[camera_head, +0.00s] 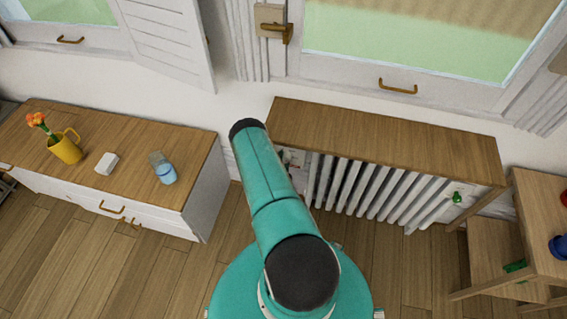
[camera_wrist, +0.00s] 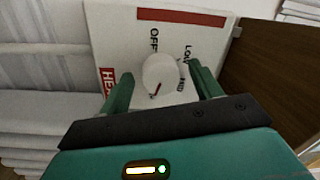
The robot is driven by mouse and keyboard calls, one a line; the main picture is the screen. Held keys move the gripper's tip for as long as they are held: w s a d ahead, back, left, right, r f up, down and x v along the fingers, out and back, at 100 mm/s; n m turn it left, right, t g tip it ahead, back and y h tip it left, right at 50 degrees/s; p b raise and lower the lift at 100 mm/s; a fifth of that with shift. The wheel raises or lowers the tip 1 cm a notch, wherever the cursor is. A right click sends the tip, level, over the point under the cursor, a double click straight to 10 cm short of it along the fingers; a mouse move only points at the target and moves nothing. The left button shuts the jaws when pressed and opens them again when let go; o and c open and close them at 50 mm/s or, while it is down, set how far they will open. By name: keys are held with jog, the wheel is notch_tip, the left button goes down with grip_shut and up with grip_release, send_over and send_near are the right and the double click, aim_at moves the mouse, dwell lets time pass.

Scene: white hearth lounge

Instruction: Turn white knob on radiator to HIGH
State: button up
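The white knob (camera_wrist: 158,70) is on a white panel (camera_wrist: 112,28) in the wrist view. Its red mark shows at its lower edge. OFF and LOW are printed above and right of it, with partly covered lettering farther down and a red label at left. I cannot read HIGH. My gripper (camera_wrist: 161,76) is open, with one green finger on each side of the knob. I cannot tell whether either finger touches it. In the head view the radiator (camera_head: 372,186) stands under a wooden top, and my teal arm hides the gripper and the knob.
A wooden shelf top (camera_head: 390,137) overhangs the radiator. A green knob (camera_head: 457,197) sits at its right end. A wooden table (camera_head: 540,205) stands at right. A low cabinet (camera_head: 110,135) at left holds a yellow jug (camera_head: 65,150) and a glass (camera_head: 162,169). Floor is clear between.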

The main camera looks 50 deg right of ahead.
jog(key=v, duration=1.3)
jog(key=shift+s+a, duration=0.2)
jog(key=shift+a, duration=0.15)
